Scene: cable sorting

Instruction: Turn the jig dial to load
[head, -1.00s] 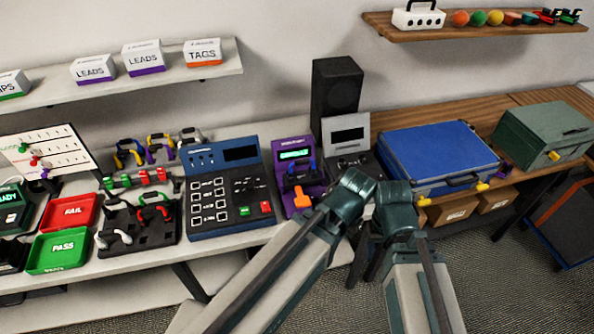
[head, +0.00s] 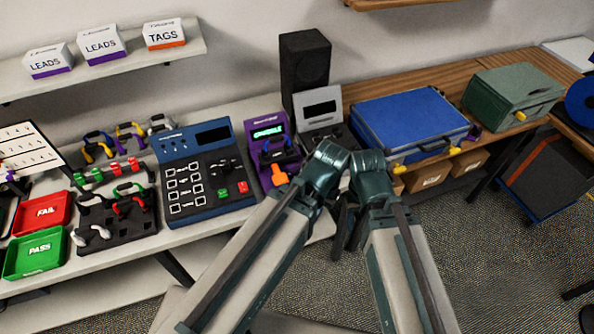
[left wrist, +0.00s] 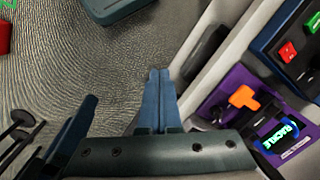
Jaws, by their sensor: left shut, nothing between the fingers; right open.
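The purple jig (head: 262,171) stands on the bench beside the blue tester, with a lit green display at its top. Its orange dial (head: 280,175) sits low on the front; in the left wrist view the jig (left wrist: 222,126) and the orange dial (left wrist: 242,97) show to the right of the fingers. My left gripper (left wrist: 157,78) is shut and empty, apart from the dial. In the head view its fingers are mostly hidden by my arm. My right gripper (head: 344,232) is open and empty, pointing down in front of the bench, right of the jig.
A blue tester (head: 203,174) with keys stands left of the jig. A grey device (head: 318,112) and a black speaker (head: 305,70) are behind right. A blue case (head: 408,112) lies further right.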

